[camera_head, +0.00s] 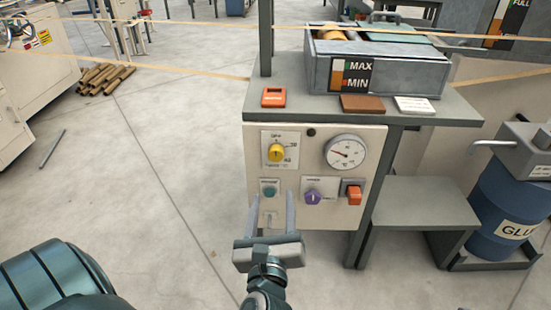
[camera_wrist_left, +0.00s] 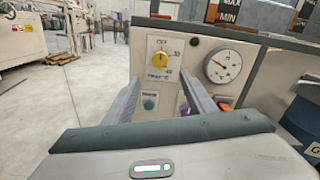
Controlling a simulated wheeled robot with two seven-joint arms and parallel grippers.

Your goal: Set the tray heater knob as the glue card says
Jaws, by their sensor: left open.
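The control panel (camera_head: 342,208) is a cream box front under the grey bench. A yellow knob (camera_head: 276,152) with a number scale sits at its upper left; it also shows in the left wrist view (camera_wrist_left: 157,58). Below it are a teal button (camera_head: 269,191) and a purple knob (camera_head: 313,197). My left gripper (camera_head: 272,198) is open and empty, its fingers pointing at the panel below the yellow knob. A white card (camera_head: 415,105) and a brown card (camera_head: 362,103) lie on the bench; their print is unreadable. My right gripper is not in view.
A round gauge (camera_head: 345,152) and an orange-red switch (camera_head: 354,193) are on the panel's right side. A grey tray (camera_head: 420,72) with a MAX/MIN plate stands on the bench. A blue glue drum (camera_head: 507,212) stands at the right.

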